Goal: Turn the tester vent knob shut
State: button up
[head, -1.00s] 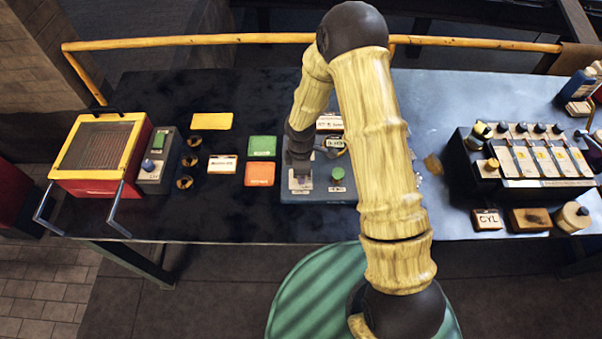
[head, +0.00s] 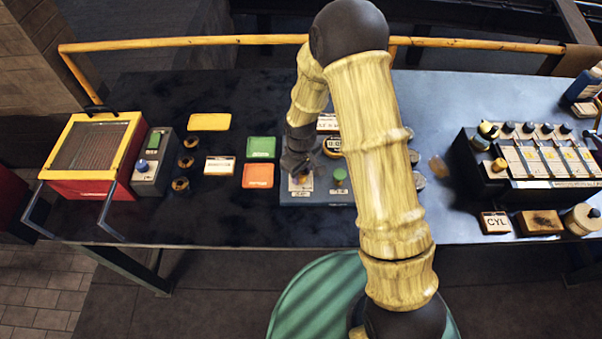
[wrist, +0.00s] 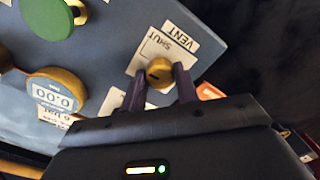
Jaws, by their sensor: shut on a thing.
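The tester is a blue-grey panel (wrist: 107,40) with a small brass vent knob (wrist: 159,72) beside a white label reading VENT and SHUT (wrist: 168,46). My gripper (wrist: 157,80) has its two dark fingers on either side of this knob and is closed on it. A dark mark shows on the knob's face; I cannot tell exactly where it points. In the head view the tester (head: 318,198) sits mid-table, with my gripper (head: 297,172) over its left part. The knob is mostly hidden there.
On the tester are a round gauge reading 0.00 (wrist: 55,95) and a green button (wrist: 50,12). Orange (head: 258,175) and green (head: 261,147) pads lie left of it. A red and yellow box (head: 95,155) stands far left, a black rack (head: 490,165) right.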

aim_at(302, 174)
jog(key=shift+w+r+m, duration=0.1)
jog(key=shift+m, duration=0.2)
jog(key=o, duration=1)
jog(key=shift+c, duration=0.2)
jog(key=shift+r, duration=0.1)
notch_tip(302, 174, up, 17)
jog(key=b, duration=0.2)
jog(key=shift+d, duration=0.1)
